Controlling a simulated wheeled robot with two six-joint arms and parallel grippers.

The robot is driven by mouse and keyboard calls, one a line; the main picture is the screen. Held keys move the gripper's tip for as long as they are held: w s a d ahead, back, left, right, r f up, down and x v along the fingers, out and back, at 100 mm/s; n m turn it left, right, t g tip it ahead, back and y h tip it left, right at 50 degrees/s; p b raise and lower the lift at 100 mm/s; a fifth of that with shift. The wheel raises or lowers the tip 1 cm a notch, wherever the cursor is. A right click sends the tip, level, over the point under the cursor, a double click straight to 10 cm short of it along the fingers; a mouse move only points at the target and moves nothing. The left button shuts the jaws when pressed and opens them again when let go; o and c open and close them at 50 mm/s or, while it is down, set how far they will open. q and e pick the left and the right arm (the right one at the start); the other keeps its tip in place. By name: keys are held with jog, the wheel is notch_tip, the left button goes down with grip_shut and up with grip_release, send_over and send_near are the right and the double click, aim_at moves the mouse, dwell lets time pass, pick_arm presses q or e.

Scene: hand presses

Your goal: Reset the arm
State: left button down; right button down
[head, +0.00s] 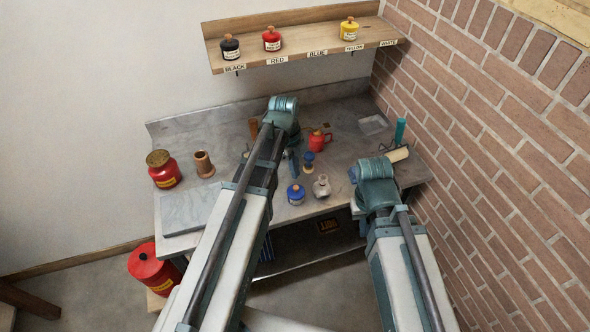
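My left arm reaches up across the middle of the bench; its wrist (283,108) is over the back part of the bench.
The grey bench (225,119) bears a red can (163,170), a brown cup (204,164), a red oiler (319,139), a blue ink jar (296,194) and a glass flask (321,186). The shelf (296,56) holds black, red and yellow jars. A brick wall (490,150) closes the right side.

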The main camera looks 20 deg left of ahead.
aim_at(296, 187)
pick_arm(q)
jog(key=shift+f, duration=0.25)
jog(key=shift+f+b, duration=2.4)
jog(key=shift+b, duration=0.2)
jog(key=shift+r, duration=0.1)
notch_tip(296, 187, up, 7)
jog(key=p, duration=0.7)
